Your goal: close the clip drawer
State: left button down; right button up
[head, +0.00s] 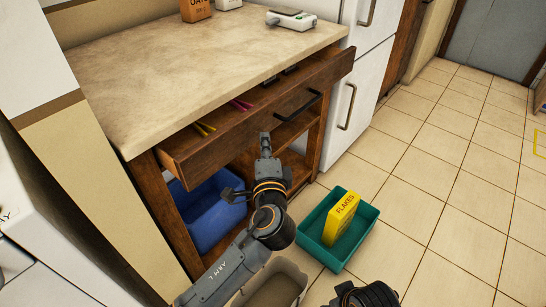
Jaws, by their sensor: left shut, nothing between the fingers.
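The clip drawer (225,128) is a brown wooden drawer under the stone-coloured counter top, and it stands partly open. Its front has a dark bar handle (298,106) right of the middle. Yellow items (204,129), pink items (241,104) and dark items show in the gap behind the front. My left gripper (265,136) is shut and empty, pointing at the lower drawer front, left of the handle. I cannot tell whether it touches the wood. A dark part of my right arm shows at the bottom edge; its gripper is out of view.
A blue bin (208,215) stands on the shelf under the drawer. A teal bin (318,250) with a yellow flakes box (342,218) and a beige bin (290,268) are on the tiled floor. Floor to the right is clear.

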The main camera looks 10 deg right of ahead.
pick_arm(q)
jog(key=shift+w+a, duration=0.6)
jog(key=shift+w, duration=0.15)
pick_arm(e)
jog(key=shift+r, duration=0.2)
pick_arm(q)
jog(key=shift+w+a, duration=0.3)
jog(key=shift+w, duration=0.05)
jog(key=w+a, duration=0.3)
jog(key=w, duration=0.2)
jog(key=w+a+p, duration=0.1)
jog(key=w+a, duration=0.1)
jog(key=shift+w+a, duration=0.15)
jog(key=shift+a, duration=0.2)
jog(key=shift+w+a+r, duration=0.15)
jog(key=shift+w+a, duration=0.05)
pick_arm(e)
notch_tip(320, 180, down, 4)
jog(key=shift+w+f, duration=0.1)
jog(key=shift+f, duration=0.1)
pick_arm(q)
jog(key=shift+a, duration=0.1)
